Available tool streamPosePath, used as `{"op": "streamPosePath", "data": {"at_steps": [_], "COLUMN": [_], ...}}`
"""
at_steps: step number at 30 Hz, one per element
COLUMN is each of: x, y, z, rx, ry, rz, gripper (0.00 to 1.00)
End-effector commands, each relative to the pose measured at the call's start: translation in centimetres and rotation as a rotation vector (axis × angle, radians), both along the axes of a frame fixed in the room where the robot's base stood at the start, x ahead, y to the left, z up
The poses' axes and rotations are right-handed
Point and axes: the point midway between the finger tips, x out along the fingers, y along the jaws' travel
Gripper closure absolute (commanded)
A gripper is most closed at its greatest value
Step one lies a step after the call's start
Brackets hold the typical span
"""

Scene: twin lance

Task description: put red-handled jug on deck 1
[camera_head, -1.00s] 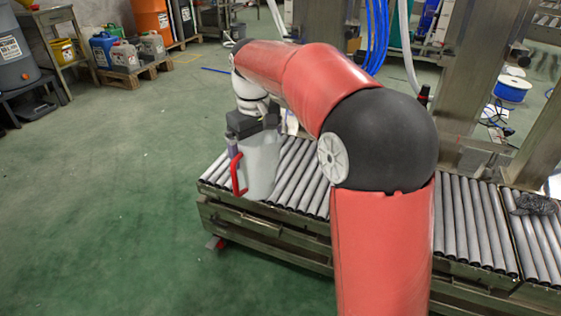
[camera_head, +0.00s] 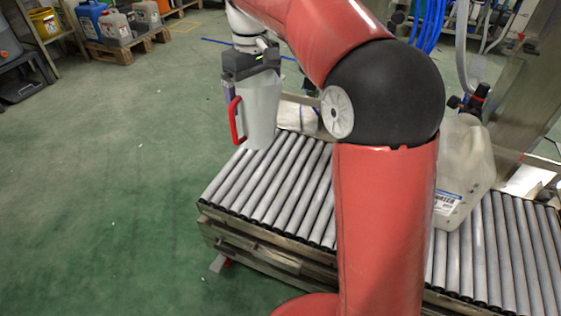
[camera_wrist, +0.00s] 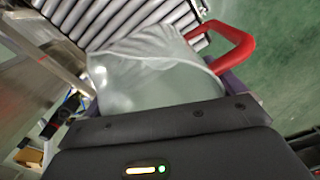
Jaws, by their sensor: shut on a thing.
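The red-handled jug is a pale translucent jug (camera_head: 262,108) with a red handle (camera_head: 234,120) on its left side. My gripper (camera_head: 250,72) is shut on its upper part, and the jug hangs upright near the far left end of the roller conveyor (camera_head: 262,185). The fingertips are mostly hidden. I cannot tell which part is deck 1.
A large translucent jerrycan (camera_head: 462,165) with a label stands on the rollers right of my arm. A white bag-like thing (camera_head: 297,116) is at the conveyor's far side. The near-left rollers are bare. Green floor is open at left; containers on a pallet (camera_head: 125,45) stand far back.

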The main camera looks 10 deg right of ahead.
Motion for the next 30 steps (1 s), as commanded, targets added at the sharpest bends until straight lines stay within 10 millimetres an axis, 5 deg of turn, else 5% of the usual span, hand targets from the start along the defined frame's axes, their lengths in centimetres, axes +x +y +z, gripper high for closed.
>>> {"op": "streamPosePath", "data": {"at_steps": [12,30], "x": [-0.1,-0.1], "y": [-0.1,0.0], "z": [-11.4,-18.4], "rx": [-0.001,0.0], "ry": [0.004,0.002], "rz": [-0.001,0.0], "gripper": [0.43,0.43]}}
